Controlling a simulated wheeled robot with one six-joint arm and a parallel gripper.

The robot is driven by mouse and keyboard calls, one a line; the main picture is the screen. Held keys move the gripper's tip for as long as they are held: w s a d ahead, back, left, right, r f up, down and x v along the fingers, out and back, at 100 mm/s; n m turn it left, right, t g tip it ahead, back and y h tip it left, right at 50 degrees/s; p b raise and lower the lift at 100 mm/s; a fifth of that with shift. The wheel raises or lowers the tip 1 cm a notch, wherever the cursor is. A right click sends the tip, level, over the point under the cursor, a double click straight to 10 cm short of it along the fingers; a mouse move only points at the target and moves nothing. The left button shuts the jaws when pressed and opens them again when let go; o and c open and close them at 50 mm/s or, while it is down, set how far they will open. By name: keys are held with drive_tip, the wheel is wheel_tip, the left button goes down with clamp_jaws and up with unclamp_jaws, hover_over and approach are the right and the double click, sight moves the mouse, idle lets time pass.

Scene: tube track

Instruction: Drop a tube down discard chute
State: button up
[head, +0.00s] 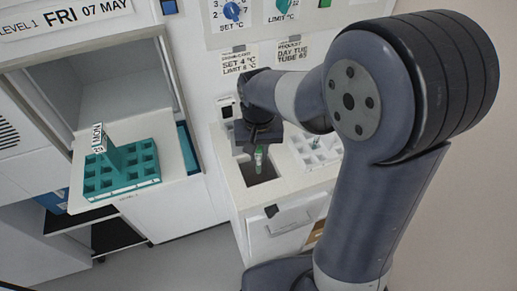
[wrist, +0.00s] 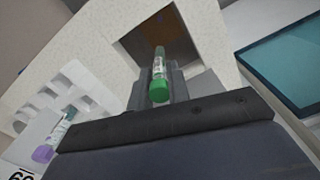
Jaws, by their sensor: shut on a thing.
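A tube with a green cap (wrist: 159,88) is held in my gripper (wrist: 158,75), which is shut on it. The tube also shows in the head view (head: 258,157), hanging upright below my gripper (head: 258,148). The discard chute (head: 257,172) is a dark square opening in the white counter. In the head view the tube is over this opening. In the wrist view the chute opening (wrist: 140,45) lies beyond the tube, and the tube's far end overlaps it. I cannot tell how high the tube is above the rim.
A white rack (head: 318,152) with a tube in it stands on the counter right of the chute. A purple-capped tube (wrist: 42,153) shows in the wrist view.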

drive_tip(key=shift+f, duration=0.4)
drive_tip(key=o, duration=0.8)
drive_tip(key=shift+r, duration=0.15)
wheel_tip(320, 180, up, 11)
drive_tip(key=shift+f, duration=0.2)
idle(1.1)
